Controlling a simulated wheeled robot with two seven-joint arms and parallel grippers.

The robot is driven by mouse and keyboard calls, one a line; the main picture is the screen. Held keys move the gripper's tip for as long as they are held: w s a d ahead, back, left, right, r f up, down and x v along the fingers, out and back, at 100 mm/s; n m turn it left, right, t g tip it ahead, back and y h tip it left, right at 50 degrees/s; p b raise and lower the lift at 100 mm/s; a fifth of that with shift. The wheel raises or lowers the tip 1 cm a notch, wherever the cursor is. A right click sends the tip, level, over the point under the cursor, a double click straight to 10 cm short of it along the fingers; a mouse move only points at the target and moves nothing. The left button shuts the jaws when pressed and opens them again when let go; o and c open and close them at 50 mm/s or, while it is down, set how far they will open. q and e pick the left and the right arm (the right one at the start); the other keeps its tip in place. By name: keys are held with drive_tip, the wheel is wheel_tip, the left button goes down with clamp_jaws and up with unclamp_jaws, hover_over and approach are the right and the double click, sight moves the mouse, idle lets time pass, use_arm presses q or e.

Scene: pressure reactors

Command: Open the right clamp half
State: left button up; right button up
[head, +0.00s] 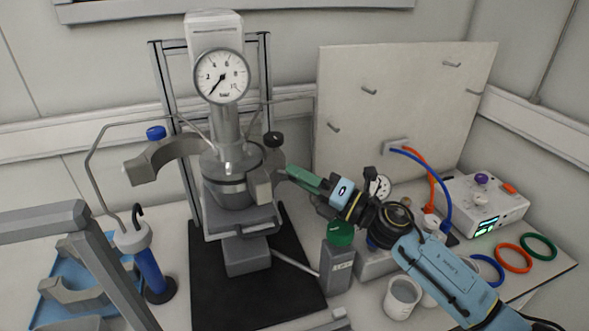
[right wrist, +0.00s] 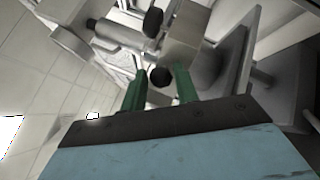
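The reactor vessel (head: 231,165) stands in the middle of the head view below a round pressure gauge (head: 221,76). The left clamp half (head: 165,158) is swung out to the left, away from the vessel. The right clamp half (head: 263,187) is at the vessel's right side, partly hidden. My right gripper (head: 289,177) reaches in from the right, its green fingertips close to that clamp half. In the right wrist view the fingers are apart, with a black round knob (right wrist: 160,77) in line with the gap; contact cannot be told. My left gripper is not seen.
A green-capped bottle (head: 338,262) stands below my right arm, near a small cup (head: 402,297). A control box (head: 484,205) and coloured rings (head: 513,258) are at the right. A blue tray (head: 62,283) lies at the left. A pegboard (head: 400,110) stands behind.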

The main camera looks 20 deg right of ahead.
drive_tip(key=shift+x, duration=0.75)
clamp_jaws()
drive_tip(key=shift+d, duration=0.1)
